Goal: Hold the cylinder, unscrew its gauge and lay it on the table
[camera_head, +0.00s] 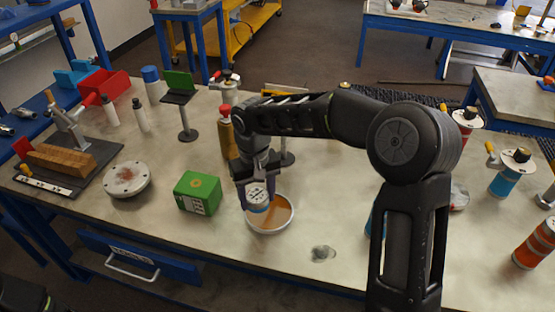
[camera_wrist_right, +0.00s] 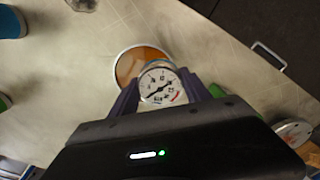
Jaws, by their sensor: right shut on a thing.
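My right gripper (camera_head: 258,183) is shut on a round gauge with a white dial (camera_head: 257,194). In the right wrist view the gauge (camera_wrist_right: 160,87) sits between the two purple fingers (camera_wrist_right: 158,92), dial facing the camera. It is over or at the edge of a round pale bowl (camera_head: 270,229) with an orange-brown inside. I cannot tell whether the gauge touches the bowl, or what is under it. My left gripper is out of view.
A green box (camera_head: 198,193) stands left of the bowl, and a white flanged disc (camera_head: 126,179) lies farther left. A green-topped stand (camera_head: 180,95) and bottles are behind. A small grey blob (camera_head: 322,253) lies near the front edge. The table between bowl and blob is clear.

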